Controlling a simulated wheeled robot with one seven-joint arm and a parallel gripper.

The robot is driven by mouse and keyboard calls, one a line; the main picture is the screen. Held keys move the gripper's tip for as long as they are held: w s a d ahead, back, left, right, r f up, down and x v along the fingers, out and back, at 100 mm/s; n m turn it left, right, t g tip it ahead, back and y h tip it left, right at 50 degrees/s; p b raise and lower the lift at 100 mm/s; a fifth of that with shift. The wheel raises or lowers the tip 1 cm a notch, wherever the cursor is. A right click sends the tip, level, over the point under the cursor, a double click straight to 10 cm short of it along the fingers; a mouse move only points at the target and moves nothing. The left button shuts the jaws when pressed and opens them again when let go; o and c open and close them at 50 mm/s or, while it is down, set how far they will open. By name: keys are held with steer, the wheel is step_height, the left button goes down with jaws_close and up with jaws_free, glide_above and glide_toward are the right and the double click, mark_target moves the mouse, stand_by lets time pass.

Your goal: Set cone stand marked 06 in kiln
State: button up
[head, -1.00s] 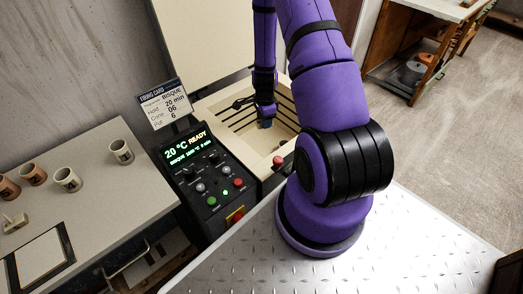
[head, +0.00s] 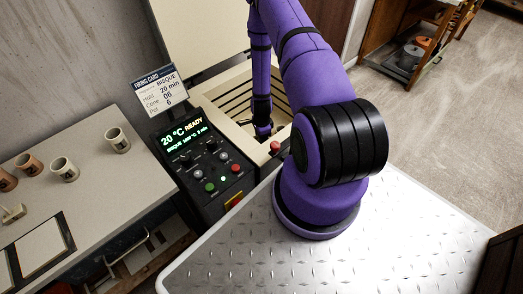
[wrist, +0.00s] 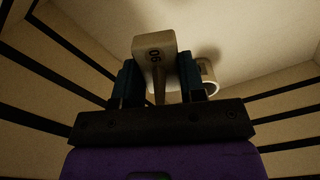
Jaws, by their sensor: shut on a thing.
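The cone stand marked 06 (wrist: 154,52) is held between the two blue fingers of my gripper (wrist: 160,85) in the wrist view, its number facing the camera. In the head view my gripper (head: 263,131) is down inside the open kiln (head: 232,88), near its front wall. The stand cannot be made out in the head view. A pale mug (wrist: 208,78) is in the kiln beyond the right finger, partly hidden by it. I cannot tell whether the stand touches the kiln floor (wrist: 245,30).
The kiln's slotted walls close in around my gripper. The control panel (head: 205,158) reads 20 °C READY, with a firing card (head: 159,91) above it listing cone 06. Several mugs stand on the left table (head: 95,190), including a pale mug (head: 117,140).

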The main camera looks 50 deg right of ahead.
step_height(320, 180, down, 10)
steer(key=shift+f, duration=0.1)
stand_by(0.4)
steer(key=o, duration=0.9)
steer(key=shift+o, duration=0.2)
step_height(320, 180, up, 12)
steer(key=shift+r, duration=0.1)
